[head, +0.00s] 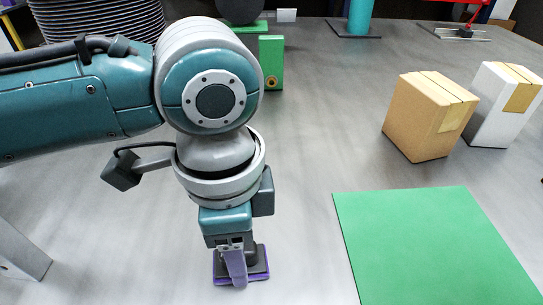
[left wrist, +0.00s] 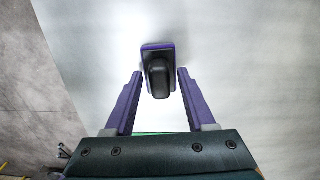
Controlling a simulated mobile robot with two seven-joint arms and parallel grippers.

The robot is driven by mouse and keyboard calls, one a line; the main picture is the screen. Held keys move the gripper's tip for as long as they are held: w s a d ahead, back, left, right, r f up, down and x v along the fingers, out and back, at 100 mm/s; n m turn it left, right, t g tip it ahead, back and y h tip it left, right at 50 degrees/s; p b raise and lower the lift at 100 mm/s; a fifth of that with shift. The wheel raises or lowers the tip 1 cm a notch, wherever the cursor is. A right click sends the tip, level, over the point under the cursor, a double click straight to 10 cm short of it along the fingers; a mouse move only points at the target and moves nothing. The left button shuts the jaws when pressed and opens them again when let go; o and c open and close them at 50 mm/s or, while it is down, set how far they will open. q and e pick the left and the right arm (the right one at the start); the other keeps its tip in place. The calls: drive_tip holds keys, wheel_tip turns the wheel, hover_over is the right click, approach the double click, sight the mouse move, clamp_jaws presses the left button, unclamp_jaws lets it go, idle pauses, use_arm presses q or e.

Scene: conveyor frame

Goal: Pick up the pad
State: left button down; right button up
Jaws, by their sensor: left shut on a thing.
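The pad (head: 261,277) is a small flat block with a dark top, a purple rim and a black raised grip. In the head view it is below my left gripper (head: 236,280), partly hidden behind a purple finger. In the left wrist view the pad (left wrist: 148,48) is at the fingertips, with its black grip between the two purple fingers. My left gripper (left wrist: 160,76) is shut on the pad by its grip. I cannot tell whether the pad touches the grey surface or hangs just above it. My right gripper does not show.
A green mat (head: 430,240) lies to the right on the grey surface (head: 310,140). A brown box (head: 410,115) and a white box (head: 490,115) stand behind it. A green block (head: 271,55) and a teal post (head: 360,15) are farther back. The surface between pad and mat is clear.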

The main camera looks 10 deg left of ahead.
use_arm(q)
wheel_tip(320, 180, up, 20)
drive_tip(key=p, duration=0.3)
idle(0.3)
